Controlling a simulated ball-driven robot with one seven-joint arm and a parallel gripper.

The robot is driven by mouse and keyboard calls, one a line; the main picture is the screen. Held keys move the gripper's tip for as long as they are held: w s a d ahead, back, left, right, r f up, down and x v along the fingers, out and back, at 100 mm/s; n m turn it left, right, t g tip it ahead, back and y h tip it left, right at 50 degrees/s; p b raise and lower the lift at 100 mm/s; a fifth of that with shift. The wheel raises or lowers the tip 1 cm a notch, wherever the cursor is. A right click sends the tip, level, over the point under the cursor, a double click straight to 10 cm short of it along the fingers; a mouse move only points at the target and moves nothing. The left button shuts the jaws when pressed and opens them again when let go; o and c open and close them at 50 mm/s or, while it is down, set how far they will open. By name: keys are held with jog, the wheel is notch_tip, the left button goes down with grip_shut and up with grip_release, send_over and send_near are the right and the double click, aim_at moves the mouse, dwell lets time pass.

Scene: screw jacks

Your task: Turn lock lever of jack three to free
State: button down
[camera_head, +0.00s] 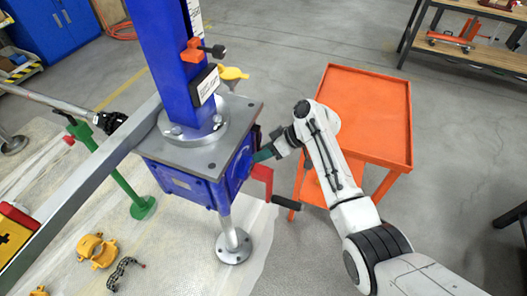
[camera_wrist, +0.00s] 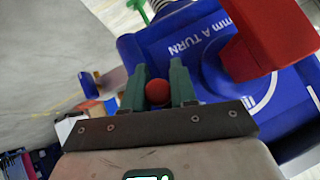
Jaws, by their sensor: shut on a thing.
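A blue screw jack (camera_head: 190,178) with a tall blue column (camera_head: 172,50) stands left of centre in the head view. Its number cannot be read. In the wrist view, its blue housing (camera_wrist: 185,52) carries white lettering, partly "mm A TURN". My gripper (camera_head: 266,153) is at the housing's right side. In the wrist view, its green fingers (camera_wrist: 158,82) are shut on a red ball knob (camera_wrist: 158,92), which appears to be the end of the lock lever. The rest of the lever is hidden, so its position cannot be told.
A red crank (camera_head: 262,176) with a black grip (camera_head: 287,203) sticks out just below my gripper; a large red part (camera_wrist: 270,38) is close in the wrist view. An orange cart (camera_head: 368,105) stands to the right. A long grey beam (camera_head: 75,185) extends left.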

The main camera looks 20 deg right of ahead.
dwell(0.3)
jog(key=c, duration=1)
grip_release()
jog(key=v, duration=1)
jog(key=shift+s+d+r+b, duration=0.15)
jog(key=shift+d+r+b, duration=0.1)
jog(key=shift+r+b, duration=0.05)
